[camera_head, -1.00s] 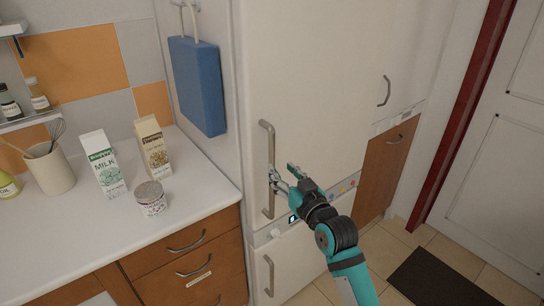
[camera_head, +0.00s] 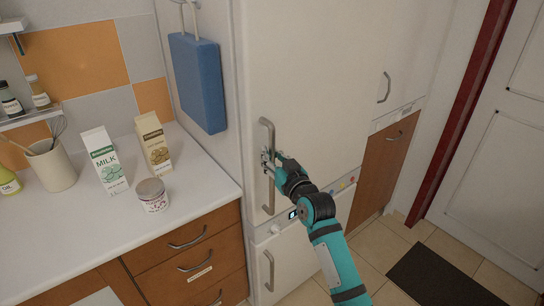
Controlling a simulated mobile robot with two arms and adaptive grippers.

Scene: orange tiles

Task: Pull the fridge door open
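The white fridge door (camera_head: 315,85) stands upright in the middle of the head view and looks closed. Its long vertical grey handle (camera_head: 268,198) is near the door's left edge. My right gripper (camera_head: 269,161) is at the middle of this handle, with a fingertip showing on either side of the bar. The fingers look closed on it, though the contact is partly hidden by the gripper itself. My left gripper is out of view.
A lower door with its own handle (camera_head: 269,271) is below. Left is a white counter (camera_head: 130,225) with a milk carton (camera_head: 105,160), a tan carton (camera_head: 153,142) and a can (camera_head: 152,195). A blue board (camera_head: 198,85) hangs beside the fridge.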

